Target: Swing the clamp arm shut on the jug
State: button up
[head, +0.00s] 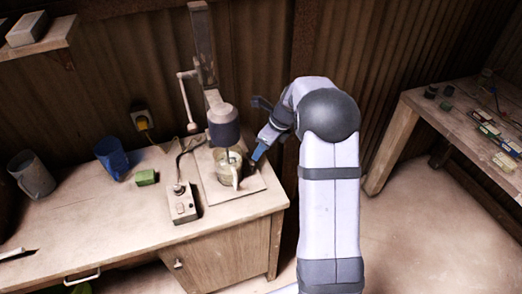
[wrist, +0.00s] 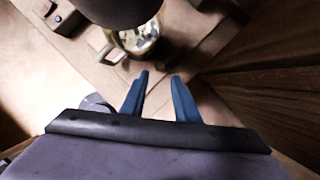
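In the wrist view the jug (wrist: 140,38) shows beyond my fingers, partly covered by the dark head.
Another table (head: 450,115) stands at the right. Bare bench lies in front.

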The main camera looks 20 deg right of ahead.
jog(key=shift+d+f, duration=0.2)
jog(key=c, duration=0.5)
jog(key=shift+m+t+h, duration=0.4)
jog(key=shift+m+t, duration=0.1)
jog(key=shift+m, duration=0.2)
jog(key=d+b, duration=0.1)
jog(key=d, duration=0.1)
jog(key=d+b, duration=0.1)
jog(key=d, duration=0.1)
jog(key=s+d+b, duration=0.1)
jog(key=d, duration=0.2)
grip_shut()
jog(key=s+d+r+b, duration=0.2)
jog(key=d, duration=0.2)
jog(key=a+n, duration=0.1)
jog(key=n, duration=0.8)
jog(key=s+a+n+y, duration=0.1)
jog(key=n, duration=0.8)
jog(key=a+r+n, duration=0.1)
jog(key=a+n, duration=0.1)
jog(key=n, duration=0.7)
jog(key=shift+s+n+t+y, duration=0.25)
jog(key=shift+n+t+y, duration=0.05)
jog(key=shift+t+y, duration=0.1)
